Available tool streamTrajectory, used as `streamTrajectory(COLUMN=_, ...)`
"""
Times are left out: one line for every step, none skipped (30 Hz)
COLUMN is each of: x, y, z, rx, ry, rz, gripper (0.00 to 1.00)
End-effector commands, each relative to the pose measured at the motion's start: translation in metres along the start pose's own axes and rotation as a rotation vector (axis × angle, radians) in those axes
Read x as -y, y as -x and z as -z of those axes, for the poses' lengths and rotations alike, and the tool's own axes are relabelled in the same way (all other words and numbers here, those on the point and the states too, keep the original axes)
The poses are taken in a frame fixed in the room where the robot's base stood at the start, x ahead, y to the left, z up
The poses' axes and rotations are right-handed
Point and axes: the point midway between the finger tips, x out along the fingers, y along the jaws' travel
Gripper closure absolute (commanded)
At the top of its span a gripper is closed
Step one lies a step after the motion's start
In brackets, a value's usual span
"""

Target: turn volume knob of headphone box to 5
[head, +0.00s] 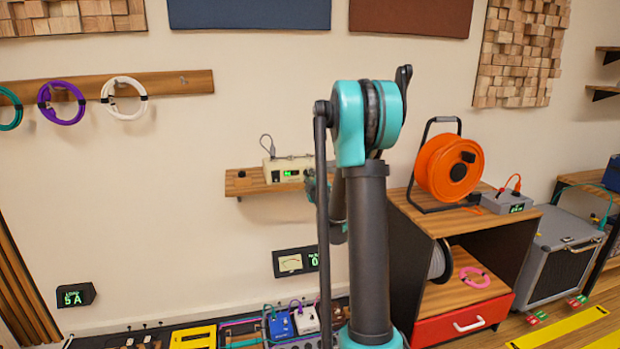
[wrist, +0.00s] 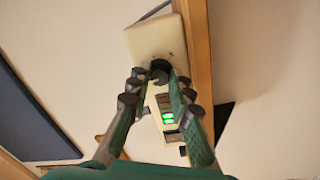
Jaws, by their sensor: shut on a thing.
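The headphone box (head: 284,170) is a cream box with a green display, standing on a small wooden wall shelf (head: 246,185) in the head view. Its right end is partly hidden by my gripper (head: 315,186) and arm. In the wrist view the cream box (wrist: 155,42) shows close up, with a dark round volume knob (wrist: 159,69) on its face. My gripper (wrist: 157,77) is shut on the knob, one finger at each side.
A grey cable plug stands on top of the box. A black cube (head: 241,174) sits at the shelf's left end. An orange cable reel (head: 449,168) stands on the cabinet to the right. Pedals (head: 281,326) lie on a board below.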

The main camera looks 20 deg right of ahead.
Motion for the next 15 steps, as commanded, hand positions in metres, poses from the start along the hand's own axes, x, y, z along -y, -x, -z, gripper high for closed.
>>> streamTrajectory(x=0.0000, y=0.0006, z=-0.0009, rx=0.003, ry=-0.026, rz=-0.001, gripper=1.00)
streamTrajectory(x=0.0000, y=0.0007, z=-0.0009, rx=0.004, ry=-0.044, rz=-0.001, gripper=1.00)
streamTrajectory(x=0.0000, y=0.0007, z=-0.0009, rx=0.005, ry=-0.064, rz=-0.001, gripper=1.00)
streamTrajectory(x=0.0000, y=0.0007, z=-0.0010, rx=0.005, ry=-0.079, rz=-0.001, gripper=1.00)
streamTrajectory(x=0.0000, y=0.0007, z=-0.0010, rx=0.006, ry=-0.091, rz=0.000, gripper=1.00)
streamTrajectory(x=0.0000, y=0.0007, z=-0.0010, rx=0.006, ry=-0.107, rz=0.000, gripper=1.00)
streamTrajectory(x=0.0001, y=0.0007, z=-0.0010, rx=0.007, ry=-0.118, rz=0.000, gripper=1.00)
streamTrajectory(x=0.0001, y=0.0007, z=-0.0009, rx=0.007, ry=-0.128, rz=0.000, gripper=1.00)
streamTrajectory(x=0.0001, y=0.0007, z=-0.0009, rx=0.007, ry=-0.138, rz=0.000, gripper=1.00)
streamTrajectory(x=0.0001, y=0.0007, z=-0.0010, rx=0.008, ry=-0.145, rz=0.000, gripper=1.00)
streamTrajectory(x=0.0001, y=0.0007, z=-0.0010, rx=0.008, ry=-0.152, rz=0.000, gripper=1.00)
streamTrajectory(x=0.0001, y=0.0008, z=-0.0009, rx=0.008, ry=-0.159, rz=0.000, gripper=1.00)
streamTrajectory(x=0.0001, y=0.0008, z=-0.0009, rx=0.008, ry=-0.163, rz=0.000, gripper=1.00)
streamTrajectory(x=0.0002, y=0.0008, z=-0.0009, rx=0.008, ry=-0.166, rz=0.000, gripper=1.00)
streamTrajectory(x=0.0002, y=0.0008, z=-0.0009, rx=0.008, ry=-0.170, rz=0.000, gripper=1.00)
